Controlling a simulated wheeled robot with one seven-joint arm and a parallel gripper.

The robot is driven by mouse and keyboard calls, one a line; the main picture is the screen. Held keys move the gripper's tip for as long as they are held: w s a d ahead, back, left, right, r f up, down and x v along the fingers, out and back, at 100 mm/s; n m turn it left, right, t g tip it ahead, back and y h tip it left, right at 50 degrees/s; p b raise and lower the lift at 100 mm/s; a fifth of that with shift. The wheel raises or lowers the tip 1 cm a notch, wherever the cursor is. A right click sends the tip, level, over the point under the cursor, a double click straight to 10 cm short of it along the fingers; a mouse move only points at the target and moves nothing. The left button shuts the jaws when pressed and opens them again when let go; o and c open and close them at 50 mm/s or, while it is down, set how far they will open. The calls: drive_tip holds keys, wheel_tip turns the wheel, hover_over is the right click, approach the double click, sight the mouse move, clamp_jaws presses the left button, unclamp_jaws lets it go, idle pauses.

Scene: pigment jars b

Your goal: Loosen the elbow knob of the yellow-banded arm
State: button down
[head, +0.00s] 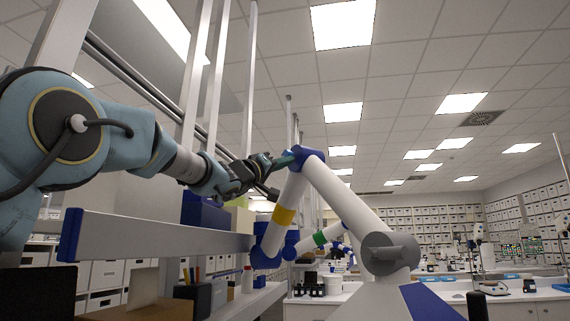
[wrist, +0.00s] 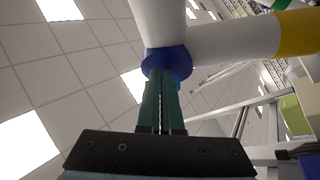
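The yellow-banded arm has a white lower link with a yellow band (head: 284,215) that rises to a blue elbow (head: 310,154). A second white link runs down right from it to a grey joint. In the wrist view the blue elbow knob (wrist: 168,60) is straight ahead, with the yellow band (wrist: 298,34) at upper right. My gripper (head: 288,160) reaches the elbow from the left. In the wrist view its green fingers (wrist: 165,85) are close together with a thin gap, their tips at the knob. They look shut on it; the exact contact is hidden.
A green-banded arm (head: 320,239) stands behind the yellow-banded one. A long grey rail (head: 160,233) with blue ends lies below my arm. Dark jars (head: 318,290) stand on a white bench. The space above the elbow is open.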

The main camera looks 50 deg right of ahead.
drive_tip(key=shift+s, duration=0.15)
drive_tip(key=w+a, duration=0.1)
drive_tip(key=a, duration=0.5)
drive_tip(key=shift+f, duration=0.2)
idle(0.4)
drive_tip(key=shift+s+d+f+n+t+y, duration=0.15)
drive_tip(key=shift+d+n+t+y, duration=0.35)
drive_tip(key=shift+d+n, duration=0.7)
drive_tip(key=shift+s+d+r+n+t+y, duration=0.15)
drive_tip(key=shift+d+n+t+y, duration=0.15)
drive_tip(key=shift+d+n+t, duration=0.85)
drive_tip(key=shift+s+d+f+n+t+y, duration=0.15)
drive_tip(key=shift+d+n+y, duration=0.4)
drive_tip(key=shift+n, duration=1.1)
drive_tip(key=shift+d, duration=0.15)
